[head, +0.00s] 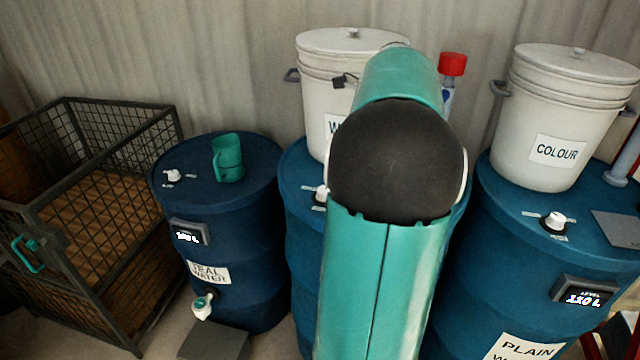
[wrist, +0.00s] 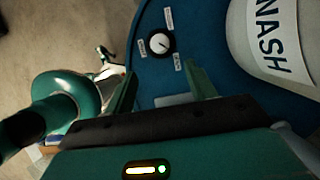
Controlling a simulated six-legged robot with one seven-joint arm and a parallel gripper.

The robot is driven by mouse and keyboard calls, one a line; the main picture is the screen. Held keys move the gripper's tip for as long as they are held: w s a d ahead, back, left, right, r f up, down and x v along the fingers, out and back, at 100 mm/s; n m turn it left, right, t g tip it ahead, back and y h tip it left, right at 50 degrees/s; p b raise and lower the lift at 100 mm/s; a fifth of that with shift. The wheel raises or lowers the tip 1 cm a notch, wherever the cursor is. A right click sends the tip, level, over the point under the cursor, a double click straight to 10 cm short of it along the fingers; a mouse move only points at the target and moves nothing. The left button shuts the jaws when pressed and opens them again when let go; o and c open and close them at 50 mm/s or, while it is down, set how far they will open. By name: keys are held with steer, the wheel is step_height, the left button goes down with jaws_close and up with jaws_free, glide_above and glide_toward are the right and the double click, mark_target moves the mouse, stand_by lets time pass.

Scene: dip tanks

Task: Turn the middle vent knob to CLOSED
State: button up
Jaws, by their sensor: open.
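The middle vent knob (wrist: 159,43) is small and white on a dark round base, on the lid of the blue middle drum (wrist: 200,32). Several small white labels sit around it, too small to read surely. In the head view the knob (head: 321,194) is partly hidden by my arm. My gripper (wrist: 161,70) is open and empty, its two fingers apart. In the wrist view the knob appears just beyond the gap between the fingertips, and no contact shows. My gripper is hidden behind my arm in the head view.
A white bucket (wrist: 265,25) labelled WASH stands on the middle drum, close to the knob. The right drum (head: 500,235) carries a COLOUR bucket (head: 570,110) and another knob (head: 555,220). A mesh cage (head: 110,110) stands left.

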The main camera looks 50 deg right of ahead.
steer(key=x, duration=1.3)
steer(key=shift+a, duration=0.1)
steer(key=shift+c, duration=0.3)
steer(key=c, duration=0.9)
